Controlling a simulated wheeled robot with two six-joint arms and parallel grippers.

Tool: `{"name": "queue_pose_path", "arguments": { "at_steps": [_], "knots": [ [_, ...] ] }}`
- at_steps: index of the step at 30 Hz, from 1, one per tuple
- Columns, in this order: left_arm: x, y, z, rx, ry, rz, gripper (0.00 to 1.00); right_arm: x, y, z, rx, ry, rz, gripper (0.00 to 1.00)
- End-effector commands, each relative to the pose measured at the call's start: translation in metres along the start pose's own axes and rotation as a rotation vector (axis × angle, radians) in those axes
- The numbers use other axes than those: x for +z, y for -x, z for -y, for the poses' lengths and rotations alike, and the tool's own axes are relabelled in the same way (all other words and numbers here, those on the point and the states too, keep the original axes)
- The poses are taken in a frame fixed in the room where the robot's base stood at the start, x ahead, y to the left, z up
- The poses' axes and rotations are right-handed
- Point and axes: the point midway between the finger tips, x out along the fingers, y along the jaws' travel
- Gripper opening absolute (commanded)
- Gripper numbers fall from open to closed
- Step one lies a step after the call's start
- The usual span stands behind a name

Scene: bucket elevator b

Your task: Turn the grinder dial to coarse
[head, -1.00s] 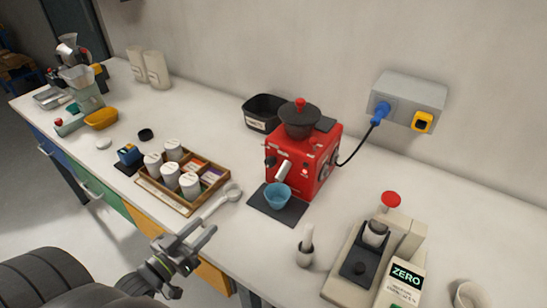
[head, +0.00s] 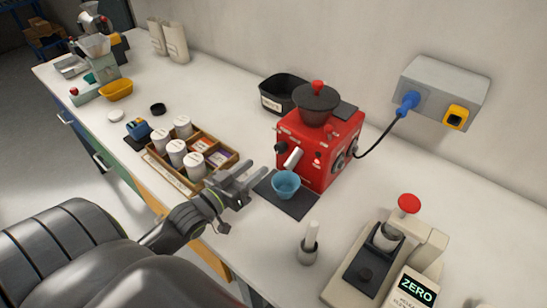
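The red grinder (head: 308,150) stands on the counter against the wall, with a dark lidded hopper (head: 316,103) on top. A round dark dial (head: 338,163) shows on its right-hand face; its setting is too small to read. A black knob (head: 280,148) sits on its front left, beside a white spout. A blue cup (head: 286,184) stands below the spout on a dark mat (head: 287,204). My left gripper (head: 252,180) is over the counter, left of the mat, with its fingers apart and nothing between them. It is clear of the grinder. My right gripper is out of view.
A wooden tray (head: 226,168) of white canisters lies left of the gripper. A brush in a holder (head: 308,250) and a beige device with a ZERO sign (head: 370,262) stand at the front right. A cable runs to the wall socket box (head: 440,88).

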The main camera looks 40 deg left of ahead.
Motion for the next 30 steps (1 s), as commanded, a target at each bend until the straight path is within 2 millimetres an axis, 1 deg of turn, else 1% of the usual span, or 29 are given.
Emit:
{"name": "queue_pose_path", "arguments": {
  "at_steps": [1,5,9,13,18,27,28,30],
  "knots": [
    [0.002,-0.010,0.000,0.001,0.000,-0.005,0.39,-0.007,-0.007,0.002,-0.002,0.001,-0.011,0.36],
    [0.001,-0.033,0.000,0.001,0.002,-0.004,0.39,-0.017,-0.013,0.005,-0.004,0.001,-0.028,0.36],
    [0.001,-0.054,0.000,0.001,0.001,-0.002,0.39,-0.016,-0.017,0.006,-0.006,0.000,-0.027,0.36],
    [0.000,-0.069,0.000,-0.001,0.001,-0.001,0.39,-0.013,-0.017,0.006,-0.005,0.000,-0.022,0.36],
    [0.000,-0.080,0.000,-0.001,0.000,0.000,0.39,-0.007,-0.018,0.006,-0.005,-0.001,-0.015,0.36],
    [0.000,-0.081,0.000,-0.001,0.000,0.001,0.39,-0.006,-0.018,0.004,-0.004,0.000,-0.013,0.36],
    [0.000,-0.081,0.000,-0.001,0.000,0.001,0.38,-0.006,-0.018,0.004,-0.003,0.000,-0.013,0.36],
    [0.000,-0.081,0.000,-0.001,0.000,0.001,0.28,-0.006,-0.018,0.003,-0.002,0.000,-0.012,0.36]
  ]
}}
